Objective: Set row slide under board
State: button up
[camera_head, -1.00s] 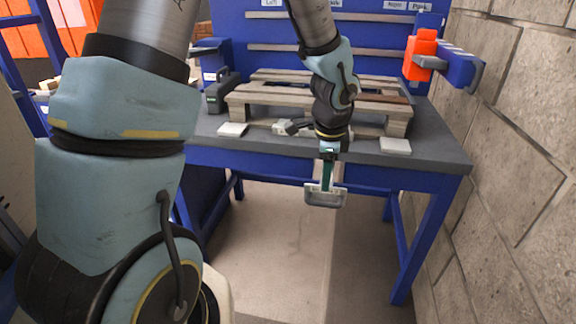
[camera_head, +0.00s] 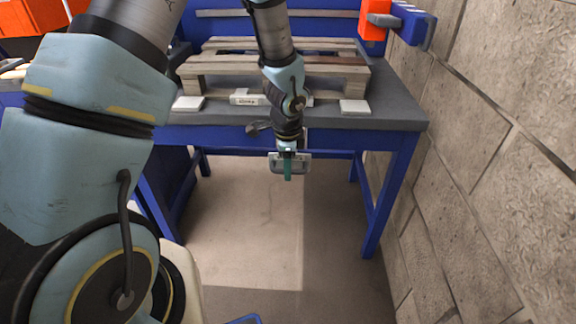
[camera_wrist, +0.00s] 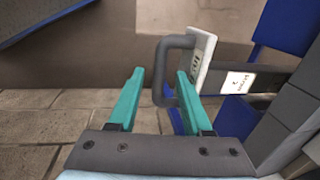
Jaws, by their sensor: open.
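A white plate with a dark grey loop handle (camera_wrist: 165,58) shows in the wrist view; a dark grey handle-like shape (camera_head: 258,127) shows at the table's front edge in the head view. I cannot tell surely whether this is the row slide. My gripper (camera_wrist: 160,74) is open, its teal fingers either side of the handle's near part in the picture; contact is not clear. In the head view my gripper (camera_head: 288,170) hangs before the table edge. A wooden pallet (camera_head: 215,67) with a darker brown board (camera_head: 335,61) lies on the table.
The blue-framed table (camera_head: 390,119) has a grey top with white blocks (camera_head: 188,104) (camera_head: 354,107) near its front edge. A block wall (camera_head: 480,160) stands close on the right. An orange and blue fixture (camera_head: 374,18) is at the back right.

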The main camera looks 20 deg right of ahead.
jog(key=shift+c, duration=0.2)
grip_shut()
dwell(1.3)
